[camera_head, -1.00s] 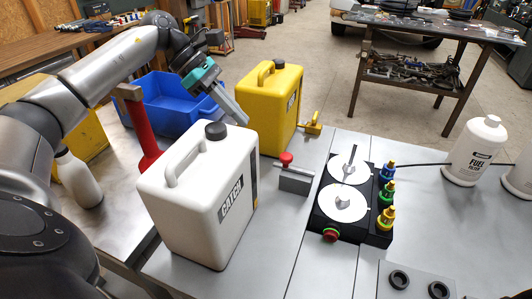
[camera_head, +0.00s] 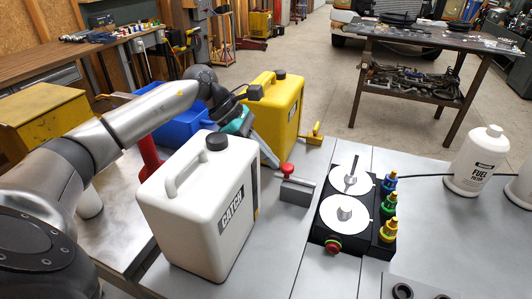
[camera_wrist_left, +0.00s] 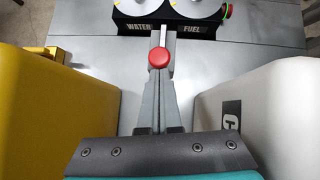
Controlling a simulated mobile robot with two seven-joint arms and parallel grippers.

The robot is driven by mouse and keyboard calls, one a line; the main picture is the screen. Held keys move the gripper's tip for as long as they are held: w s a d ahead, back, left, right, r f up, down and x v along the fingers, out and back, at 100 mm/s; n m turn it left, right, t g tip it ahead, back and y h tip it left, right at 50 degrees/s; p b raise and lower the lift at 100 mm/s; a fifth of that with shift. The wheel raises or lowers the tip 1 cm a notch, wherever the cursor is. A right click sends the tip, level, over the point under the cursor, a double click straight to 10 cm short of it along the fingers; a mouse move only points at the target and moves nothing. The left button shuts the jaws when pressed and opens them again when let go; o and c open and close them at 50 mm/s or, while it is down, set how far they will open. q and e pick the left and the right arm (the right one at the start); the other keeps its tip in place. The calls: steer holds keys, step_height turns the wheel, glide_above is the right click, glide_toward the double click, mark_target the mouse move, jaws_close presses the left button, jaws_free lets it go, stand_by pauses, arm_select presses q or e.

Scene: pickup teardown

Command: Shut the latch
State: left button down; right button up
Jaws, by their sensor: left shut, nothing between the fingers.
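A red knob (camera_head: 287,170) stands on a small grey block (camera_head: 297,191) on the metal table; it looks like the latch, though its position, open or shut, is not clear. My left gripper (camera_head: 273,162) is shut and empty. It reaches between the white jug and the yellow jug, with its tips close to the red knob. In the left wrist view the red knob (camera_wrist_left: 159,58) sits at the end of my closed fingers (camera_wrist_left: 158,88). I cannot tell whether they touch. My right gripper is not in view.
The white CATCH jug (camera_head: 195,215) and yellow jug (camera_head: 280,105) flank my left gripper closely. A black box with two white dials (camera_head: 345,210) stands right of the block. A yellow fitting (camera_head: 316,134) lies beyond.

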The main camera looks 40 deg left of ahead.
mark_target(286, 168)
arm_select(q)
steer(key=shift+w+d, duration=0.25)
steer(key=shift+d, duration=0.75)
steer(key=shift+w+d, duration=0.2)
steer(key=shift+d, duration=0.75)
steer(key=shift+p, duration=0.3)
